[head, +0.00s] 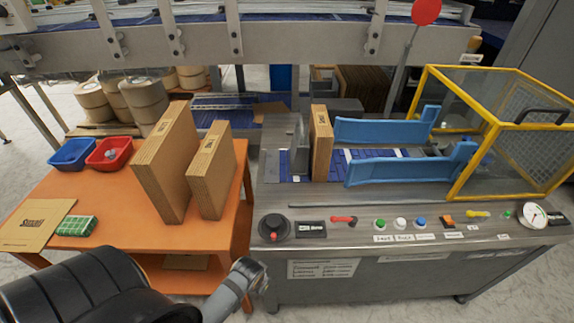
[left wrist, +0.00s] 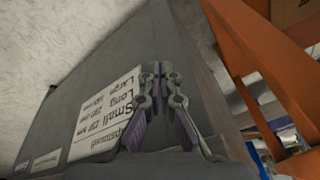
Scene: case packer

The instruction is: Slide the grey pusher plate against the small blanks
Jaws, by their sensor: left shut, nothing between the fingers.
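The grey pusher plate (head: 299,152) stands upright at the left end of the machine's blue bed. A brown stack of blanks (head: 321,145) stands upright just right of it. I cannot tell whether the plate touches the stack. My left gripper (head: 262,280) is low, in front of the machine's front left corner, well below and nearer than the plate. In the left wrist view the left gripper (left wrist: 158,72) is shut and empty, its fingertips in front of the labelled grey front panel (left wrist: 215,105). My right gripper is not in view.
An orange table (head: 120,195) at left holds two brown stacks (head: 165,160) (head: 212,172), red and blue bins (head: 108,152) (head: 72,153). Blue guide rails (head: 385,131) and a yellow-framed guard (head: 470,135) lie right of the blanks. Knobs and buttons (head: 400,223) line the machine's front edge.

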